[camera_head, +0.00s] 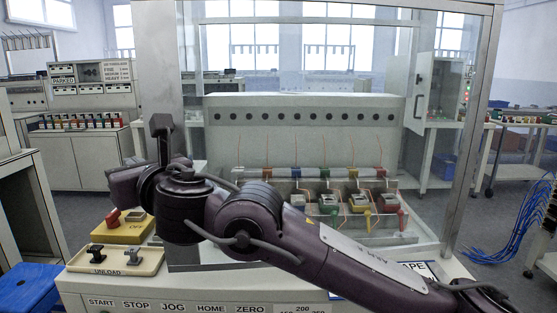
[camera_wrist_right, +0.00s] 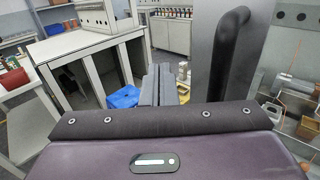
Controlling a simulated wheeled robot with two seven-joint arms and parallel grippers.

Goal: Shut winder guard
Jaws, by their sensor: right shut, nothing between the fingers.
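The winder guard is a clear pane in a metal frame (camera_head: 472,130) that stands around the winder. Its wide grey post (camera_head: 157,70) is at the left, with a dark bar handle (camera_head: 161,125) on it. The handle (camera_wrist_right: 229,55) also shows upright in the right wrist view, against the grey post. My right gripper (camera_head: 118,185) reaches across the front of the machine and points left, just below the handle in the head view. Its fingers (camera_wrist_right: 163,84) are together and empty, left of and apart from the handle. I cannot tell how far the guard stands open. My left gripper is out of view.
Inside the winder are several coloured spools and connectors (camera_head: 357,202). An unload tray (camera_head: 145,262) and a yellow box with a red knob (camera_head: 122,230) sit at front left. A blue stool (camera_head: 25,288) stands at lower left. Blue cables (camera_head: 512,225) hang at the right.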

